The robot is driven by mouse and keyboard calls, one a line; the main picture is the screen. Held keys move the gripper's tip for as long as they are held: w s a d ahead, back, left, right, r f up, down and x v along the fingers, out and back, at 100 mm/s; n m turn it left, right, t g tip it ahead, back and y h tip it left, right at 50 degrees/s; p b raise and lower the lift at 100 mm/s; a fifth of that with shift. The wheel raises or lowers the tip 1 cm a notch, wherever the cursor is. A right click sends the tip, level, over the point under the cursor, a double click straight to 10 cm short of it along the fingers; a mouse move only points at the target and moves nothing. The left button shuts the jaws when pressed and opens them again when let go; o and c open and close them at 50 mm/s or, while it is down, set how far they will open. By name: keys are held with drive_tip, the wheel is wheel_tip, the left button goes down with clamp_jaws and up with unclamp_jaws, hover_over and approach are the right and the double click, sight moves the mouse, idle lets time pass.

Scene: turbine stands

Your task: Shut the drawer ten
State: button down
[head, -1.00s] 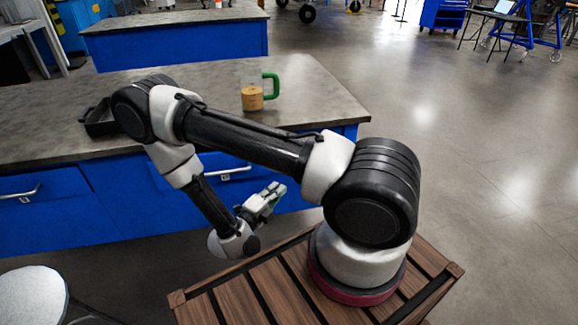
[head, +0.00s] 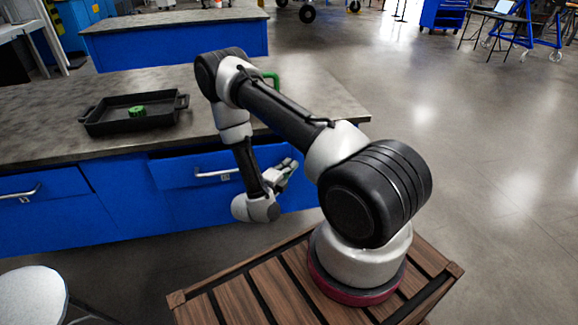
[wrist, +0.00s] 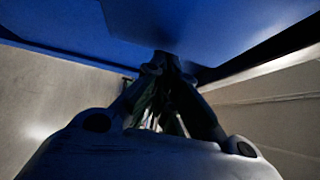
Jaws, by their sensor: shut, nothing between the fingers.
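A blue drawer (head: 178,172) with a silver bar handle (head: 217,174) is in the counter's front in the head view. It stands out from the front, a little open. No number is readable on it. My gripper (head: 288,167) is shut and empty, in front of the drawer's right part. In the wrist view the shut fingers (wrist: 166,62) point at a blue surface (wrist: 190,25) and come up close to it. I cannot tell whether they touch it. My arm hides part of the drawer's right half.
A grey counter (head: 50,115) runs above the drawers. A black tray (head: 110,124) holding a green object (head: 137,111) lies on it. A mug's green handle (head: 272,80) shows behind my arm. Another blue drawer (head: 50,186) is at left. A round white stool (head: 30,297) stands front left.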

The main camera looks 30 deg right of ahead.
sight(283, 159)
drive_tip(key=shift+w, duration=0.1)
drive_tip(key=w, duration=0.1)
drive_tip(key=w+d, duration=0.1)
drive_tip(key=w, duration=0.2)
drive_tip(key=shift+w+d, duration=0.15)
drive_tip(key=shift+d, duration=0.1)
drive_tip(key=shift+w+r, duration=0.1)
drive_tip(key=shift+w, duration=0.1)
